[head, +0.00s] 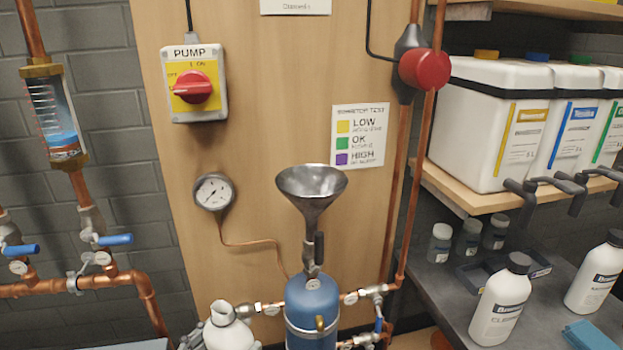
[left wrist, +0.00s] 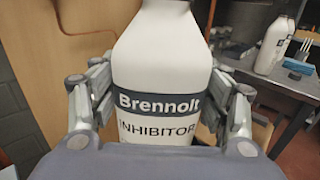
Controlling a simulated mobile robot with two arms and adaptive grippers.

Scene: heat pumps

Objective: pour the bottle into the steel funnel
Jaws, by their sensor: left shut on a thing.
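A white bottle (head: 229,336) stands low in the head view, left of the blue tank and below the funnel. In the left wrist view the bottle (left wrist: 160,70) carries a dark band reading Brennolt and the word INHIBITOR. My left gripper (left wrist: 160,112) is shut on the bottle, with a finger on each side of its body. The steel funnel (head: 312,187) sits upright, mouth up, above the blue tank (head: 312,308), apart from the bottle. My right gripper is not in view.
A pressure gauge (head: 214,192) and a pump switch (head: 194,84) are on the wooden panel. Copper pipes with a red-capped valve (head: 424,69) run right of the funnel. More white bottles (head: 500,302) stand on the right bench. White canisters (head: 492,125) fill the shelf above.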

